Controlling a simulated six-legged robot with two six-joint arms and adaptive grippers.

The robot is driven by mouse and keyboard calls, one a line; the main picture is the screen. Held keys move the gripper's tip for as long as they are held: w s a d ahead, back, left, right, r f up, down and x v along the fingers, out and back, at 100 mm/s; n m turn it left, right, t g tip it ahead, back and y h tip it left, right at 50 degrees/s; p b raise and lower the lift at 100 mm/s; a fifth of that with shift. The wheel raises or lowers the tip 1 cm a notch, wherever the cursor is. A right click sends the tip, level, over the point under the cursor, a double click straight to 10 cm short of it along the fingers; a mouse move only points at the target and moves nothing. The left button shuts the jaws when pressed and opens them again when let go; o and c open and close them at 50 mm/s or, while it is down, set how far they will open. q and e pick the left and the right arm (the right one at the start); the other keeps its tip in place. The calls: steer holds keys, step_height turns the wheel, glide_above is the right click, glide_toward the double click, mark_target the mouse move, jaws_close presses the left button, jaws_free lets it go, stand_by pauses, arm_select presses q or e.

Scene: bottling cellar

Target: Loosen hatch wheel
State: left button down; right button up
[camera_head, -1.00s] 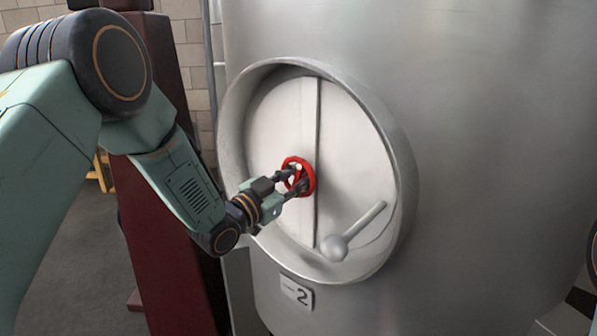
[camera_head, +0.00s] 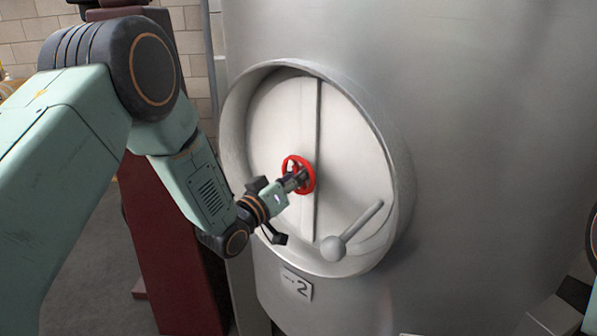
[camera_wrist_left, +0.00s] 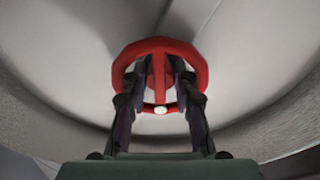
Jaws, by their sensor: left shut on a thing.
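The red hatch wheel (camera_head: 308,170) sits at the middle of the round pale hatch door (camera_head: 272,130) on a steel tank. My left gripper (camera_head: 297,180) is at the wheel and shut on it. In the left wrist view, the red wheel (camera_wrist_left: 200,68) fills the upper middle. The two dark fingers of my left gripper (camera_wrist_left: 160,100) reach to it on either side of its upright spoke. The fingertips are partly hidden by the rim. My right gripper is not in view.
A grey lever with a ball end (camera_head: 334,248) stands out at the door's lower right. The raised steel ring (camera_head: 402,190) surrounds the door. A plate marked 2 (camera_head: 297,284) is below it. A dark red post (camera_head: 165,240) stands left of the tank, behind my left arm.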

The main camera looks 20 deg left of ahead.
arm_select(q)
steer(key=shift+s+f+n, duration=0.1)
steer(key=shift+f+n, duration=0.15)
steer(key=shift+n, duration=0.15)
steer(key=c, duration=1.5)
jaws_free()
steer(key=o, duration=0.5)
steer(key=shift+r, duration=0.2)
steer(key=shift+c, duration=0.2)
steer(key=v, duration=1.1)
steer(key=shift+s, duration=0.4)
steer(key=shift+a+f, duration=0.1)
steer(key=shift+a, duration=0.05)
steer(key=shift+f, duration=0.1)
